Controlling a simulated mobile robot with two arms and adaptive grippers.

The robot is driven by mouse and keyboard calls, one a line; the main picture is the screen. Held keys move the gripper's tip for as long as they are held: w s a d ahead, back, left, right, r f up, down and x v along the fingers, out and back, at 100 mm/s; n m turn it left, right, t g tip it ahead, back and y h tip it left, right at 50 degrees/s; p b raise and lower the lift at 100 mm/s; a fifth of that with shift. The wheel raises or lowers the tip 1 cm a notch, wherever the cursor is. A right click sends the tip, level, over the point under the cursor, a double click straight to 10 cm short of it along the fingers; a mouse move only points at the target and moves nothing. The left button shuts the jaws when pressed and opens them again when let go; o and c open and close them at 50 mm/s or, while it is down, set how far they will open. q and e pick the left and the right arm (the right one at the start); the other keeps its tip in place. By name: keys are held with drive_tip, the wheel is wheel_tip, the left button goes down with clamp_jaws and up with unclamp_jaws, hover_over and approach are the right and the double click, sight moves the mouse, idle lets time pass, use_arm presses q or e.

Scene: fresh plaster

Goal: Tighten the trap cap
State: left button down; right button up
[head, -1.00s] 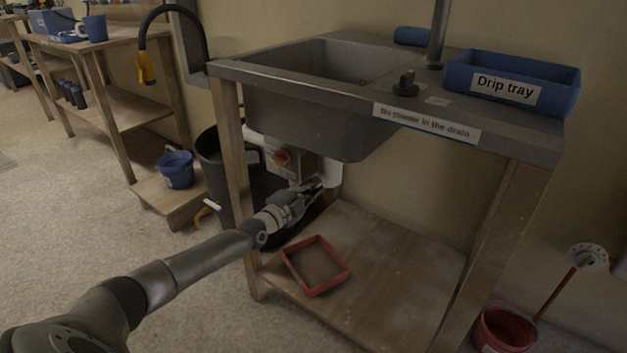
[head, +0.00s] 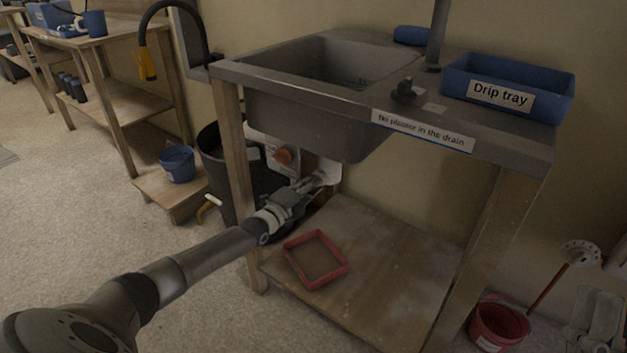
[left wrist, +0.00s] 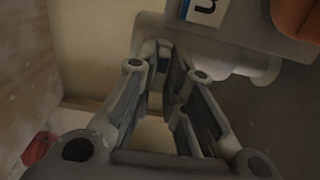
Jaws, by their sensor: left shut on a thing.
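The white trap (head: 330,171) hangs under the sink basin, behind the front left leg of the stand. My left gripper (head: 320,181) reaches in from the left and is at the trap's lower end, shut on the trap cap. The fingers hide most of the cap. In the left wrist view my left gripper (left wrist: 160,58) has its fingertips close together, with the pale trap body (left wrist: 240,65) beside them. A pale grey part at the lower right edge of the head view looks like my right gripper (head: 597,318); its jaws are unclear.
A control box with an orange knob (head: 284,156) sits left of the trap. A red tray (head: 342,277) lies on the lower shelf (head: 395,255). A black bin (head: 212,165) stands behind the left leg. A red bucket (head: 500,325) is at right.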

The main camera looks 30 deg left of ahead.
use_arm(q)
drive_tip(key=m+p, duration=0.2)
drive_tip(key=m, duration=0.2)
use_arm(e)
drive_tip(key=w+f+g+h, duration=0.2)
drive_tip(key=w+f+g, duration=0.3)
drive_tip(key=f, duration=0.3)
drive_tip(key=shift+w+a+f+g, duration=0.15)
drive_tip(key=shift+w+g, duration=0.05)
drive_tip(key=shift+g, duration=0.3)
use_arm(q)
drive_tip(key=shift+m+p, duration=0.4)
drive_tip(key=shift+m, duration=3.6)
use_arm(e)
drive_tip(key=shift+w+f+g+h, duration=0.15)
drive_tip(key=shift+f+g+h, duration=0.1)
drive_tip(key=shift+f+g, duration=0.4)
drive_tip(key=shift+w+f+g+h, duration=0.1)
drive_tip(key=shift+f+g+h, duration=0.2)
drive_tip(key=shift+f, duration=0.65)
